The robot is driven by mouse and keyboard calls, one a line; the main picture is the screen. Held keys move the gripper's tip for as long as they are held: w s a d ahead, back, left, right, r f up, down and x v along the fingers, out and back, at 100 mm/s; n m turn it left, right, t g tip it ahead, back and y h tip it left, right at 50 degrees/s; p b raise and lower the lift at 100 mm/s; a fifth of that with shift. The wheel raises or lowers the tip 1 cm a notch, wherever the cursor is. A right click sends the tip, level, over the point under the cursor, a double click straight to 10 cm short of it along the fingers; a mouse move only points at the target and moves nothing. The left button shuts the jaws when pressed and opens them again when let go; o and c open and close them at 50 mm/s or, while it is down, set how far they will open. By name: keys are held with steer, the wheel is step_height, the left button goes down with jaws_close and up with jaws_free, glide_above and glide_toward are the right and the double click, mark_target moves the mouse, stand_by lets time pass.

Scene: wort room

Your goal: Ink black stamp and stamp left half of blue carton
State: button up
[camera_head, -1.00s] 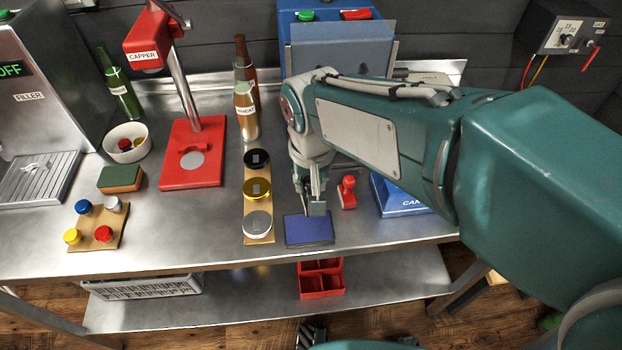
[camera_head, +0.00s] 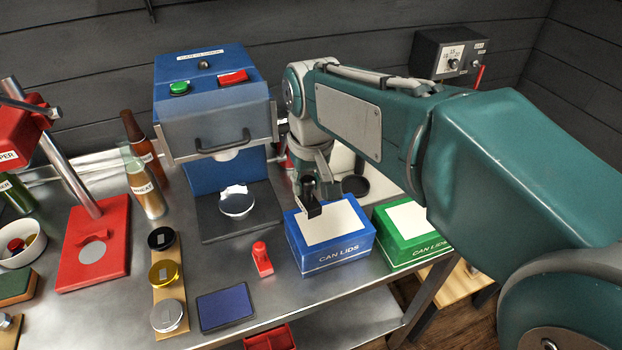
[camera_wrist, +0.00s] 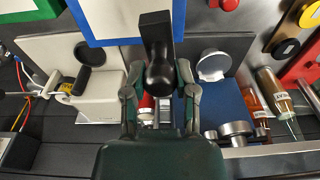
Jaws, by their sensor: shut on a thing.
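The blue carton (camera_head: 330,257), labelled CAN LIDS, has a white top panel and stands on the steel bench. My gripper (camera_head: 309,184) is shut on the black stamp (camera_head: 310,209) above the left part of that panel. In the wrist view the black stamp (camera_wrist: 158,60) lies between the fingers, in front of the blue-edged carton (camera_wrist: 78,14). I cannot tell whether the stamp touches the panel; its face is hidden. The dark blue ink pad (camera_head: 225,306) lies to the left of the carton, near the bench's front edge.
A green carton (camera_head: 410,240) stands close on the right. A red stamp (camera_head: 262,258) stands just left of the blue carton. Behind it is a blue press (camera_head: 207,100) with a dark base plate. Lids on a board (camera_head: 165,275) and bottles (camera_head: 147,190) are further left.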

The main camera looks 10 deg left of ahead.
mark_target(314, 200)
steer(key=f, duration=0.1)
steer(key=d+f, duration=0.1)
steer(key=f, duration=0.1)
steer(key=shift+d+f, duration=0.1)
steer(key=shift+d, duration=0.2)
steer(key=shift+f, duration=0.5)
steer(key=shift+a+f, duration=0.15)
steer(key=shift+a, duration=0.4)
steer(key=shift+d, duration=0.4)
steer(key=shift+a+f, duration=0.1)
steer(key=shift+a, duration=0.2)
steer(key=shift+d+f, duration=0.1)
steer(key=shift+d, duration=0.1)
steer(key=shift+f, duration=0.25)
